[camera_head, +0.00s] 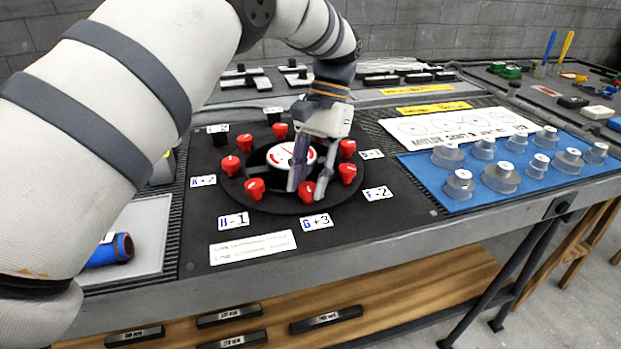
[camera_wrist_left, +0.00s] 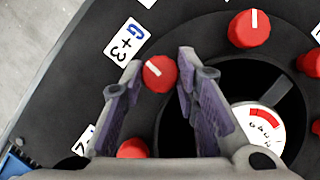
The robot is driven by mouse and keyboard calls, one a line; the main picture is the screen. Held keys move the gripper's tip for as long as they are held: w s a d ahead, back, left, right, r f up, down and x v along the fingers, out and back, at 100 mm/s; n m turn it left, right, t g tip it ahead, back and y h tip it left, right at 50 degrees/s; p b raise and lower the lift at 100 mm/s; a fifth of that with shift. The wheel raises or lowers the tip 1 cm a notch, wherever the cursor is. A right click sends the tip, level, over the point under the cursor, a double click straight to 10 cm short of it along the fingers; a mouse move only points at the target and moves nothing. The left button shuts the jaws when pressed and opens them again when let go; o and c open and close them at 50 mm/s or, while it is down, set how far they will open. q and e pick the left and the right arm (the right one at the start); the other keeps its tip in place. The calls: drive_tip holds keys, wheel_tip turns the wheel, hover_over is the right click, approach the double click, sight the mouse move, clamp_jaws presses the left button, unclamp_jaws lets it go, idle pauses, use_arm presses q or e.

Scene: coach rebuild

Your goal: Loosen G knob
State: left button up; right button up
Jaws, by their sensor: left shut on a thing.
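The G knob (camera_head: 308,188) is a red knob with a white pointer line on the near side of a black ring (camera_head: 272,205). The white G +3 label (camera_head: 316,222) lies in front of it; the label also shows in the left wrist view (camera_wrist_left: 126,40). My left gripper (camera_head: 306,193) reaches down over the ring, its purple-padded fingers on either side of the G knob. In the left wrist view the knob (camera_wrist_left: 160,74) sits between the fingertips (camera_wrist_left: 158,66), and the gripper is shut on it. My right gripper is not in view.
Several other red knobs, such as one by the H -1 label (camera_head: 254,189), ring a white gauge (camera_head: 290,154). A blue mat (camera_head: 425,176) with clear, metal-topped pieces lies to the right. A pale tray (camera_head: 150,225) with a blue cylinder (camera_head: 110,251) lies to the left.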

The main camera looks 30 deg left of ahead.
use_arm(q)
drive_tip(key=shift+n, duration=0.5)
drive_tip(key=o, duration=1.1)
drive_tip(key=shift+o, duration=0.2)
drive_tip(key=v, duration=0.5)
drive_tip(key=shift+w+a+r, duration=0.15)
drive_tip(key=shift+w+r, duration=0.05)
drive_tip(key=shift+r, duration=0.1)
drive_tip(key=shift+v, duration=0.85)
